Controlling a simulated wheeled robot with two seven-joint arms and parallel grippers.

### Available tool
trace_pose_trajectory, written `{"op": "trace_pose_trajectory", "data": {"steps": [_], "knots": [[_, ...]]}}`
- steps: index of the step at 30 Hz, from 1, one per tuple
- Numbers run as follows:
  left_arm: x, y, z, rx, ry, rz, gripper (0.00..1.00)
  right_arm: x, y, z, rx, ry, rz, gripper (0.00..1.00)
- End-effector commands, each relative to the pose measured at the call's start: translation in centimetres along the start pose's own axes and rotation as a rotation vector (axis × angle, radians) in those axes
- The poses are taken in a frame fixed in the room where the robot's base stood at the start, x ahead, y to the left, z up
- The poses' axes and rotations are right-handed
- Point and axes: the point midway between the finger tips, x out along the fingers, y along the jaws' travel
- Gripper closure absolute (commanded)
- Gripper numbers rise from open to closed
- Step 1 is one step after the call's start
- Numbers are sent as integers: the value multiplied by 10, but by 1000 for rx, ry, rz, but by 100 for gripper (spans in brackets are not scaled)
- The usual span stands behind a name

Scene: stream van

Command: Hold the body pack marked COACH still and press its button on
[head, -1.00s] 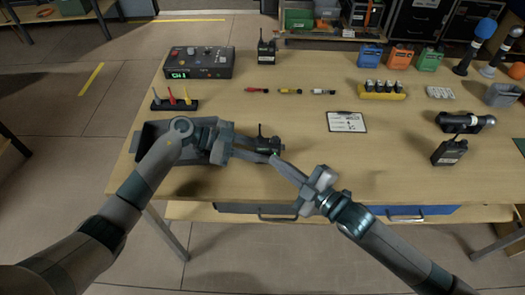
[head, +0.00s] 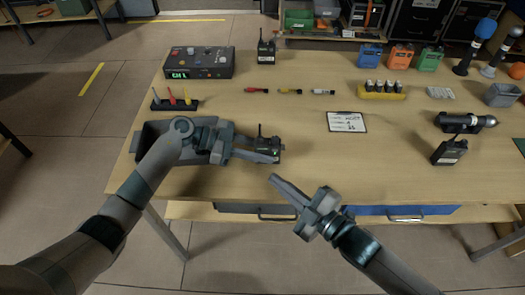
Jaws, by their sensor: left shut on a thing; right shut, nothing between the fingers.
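A small black body pack (head: 268,143) with a short antenna stands near the front left of the table. My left gripper (head: 266,154) is shut on it from the left, low on its body. Its marking is too small to read, and its button cannot be made out. My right gripper (head: 275,180) is shut and empty, in front of the pack and a little to its right, clear of it. Two more black body packs stand on the table, one at the back (head: 266,48) and one at the right (head: 449,151); I cannot read their labels.
A grey bin (head: 150,136) sits under my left arm. A control box (head: 200,63) with a green display stands at the back left. A clipboard (head: 346,122) lies right of the held pack. Markers, a yellow battery holder (head: 382,95) and a microphone (head: 465,121) lie farther off.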

Motion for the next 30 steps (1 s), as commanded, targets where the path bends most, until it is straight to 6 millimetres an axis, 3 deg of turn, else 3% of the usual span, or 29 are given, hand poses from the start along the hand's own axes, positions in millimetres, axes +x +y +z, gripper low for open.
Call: {"op": "trace_pose_trajectory", "data": {"steps": [6,7,9,22,30], "knots": [[0,0,-1,0,1,0,98,0,0,0,-1,0,0,100],[0,0,-1,0,1,0,68,0,0,0,-1,0,0,100],[0,0,-1,1,1,0,52,0,0,0,-1,0,0,100],[-4,0,0,0,0,-1,51,0,0,0,-1,0,0,100],[-33,0,1,0,-4,-2,51,0,0,0,-1,0,0,100]]}}
